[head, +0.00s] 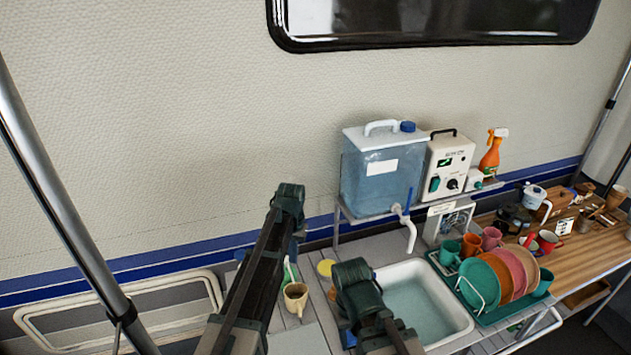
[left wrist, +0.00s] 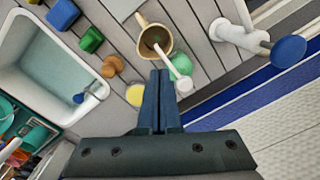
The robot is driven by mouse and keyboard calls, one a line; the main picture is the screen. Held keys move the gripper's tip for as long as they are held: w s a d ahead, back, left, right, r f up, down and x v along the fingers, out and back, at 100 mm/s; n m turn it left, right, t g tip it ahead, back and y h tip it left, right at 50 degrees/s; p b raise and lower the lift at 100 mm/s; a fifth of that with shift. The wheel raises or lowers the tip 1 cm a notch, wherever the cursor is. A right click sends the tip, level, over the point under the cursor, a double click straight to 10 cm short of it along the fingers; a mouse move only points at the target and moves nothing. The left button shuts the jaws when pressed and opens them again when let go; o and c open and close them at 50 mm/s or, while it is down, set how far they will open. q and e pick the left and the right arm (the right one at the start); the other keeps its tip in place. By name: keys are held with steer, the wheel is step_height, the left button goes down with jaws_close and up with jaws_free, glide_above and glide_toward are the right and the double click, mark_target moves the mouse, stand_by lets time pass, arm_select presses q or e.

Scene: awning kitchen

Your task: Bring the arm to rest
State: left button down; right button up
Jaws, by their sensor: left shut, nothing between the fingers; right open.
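My left gripper (left wrist: 162,75) is shut and empty in the left wrist view, its two blue fingers together. The fingertips appear just short of a tan mug (left wrist: 154,40) on the grey slatted counter; I cannot tell their height above it. A white-handled utensil stands in the mug, which also shows in the head view (head: 296,298). In the head view my left arm rises left of the mug, and its gripper is hidden or unclear. My right arm rises in front of the sink's left edge. Its gripper does not show.
The white sink (head: 425,305) lies right of the mug. A dish rack (head: 465,285) with colourful plates stands beyond it. A water container (head: 380,185) sits on a raised shelf by the wall. Yellow, orange, green and blue items (left wrist: 90,40) lie beside the sink.

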arm_select(q)
steer(key=s+d+f+b, duration=0.2)
steer(key=s, duration=0.6)
steer(key=s+d+f+m+b, duration=0.1)
steer(key=s+f+b, duration=0.1)
steer(key=s, duration=0.6)
steer(key=s+d+f+y+b, duration=0.1)
steer(key=s+d+f+b, duration=0.1)
steer(key=s, duration=0.7)
steer(key=shift+d+f+m, duration=0.3)
steer(key=shift+f+m, duration=0.1)
steer(key=shift+f, duration=0.15)
arm_select(e)
step_height(320, 180, down, 7)
steer(key=shift+f, duration=0.15)
arm_select(q)
steer(key=shift+s, duration=0.1)
arm_select(e)
steer(key=shift+s, duration=0.1)
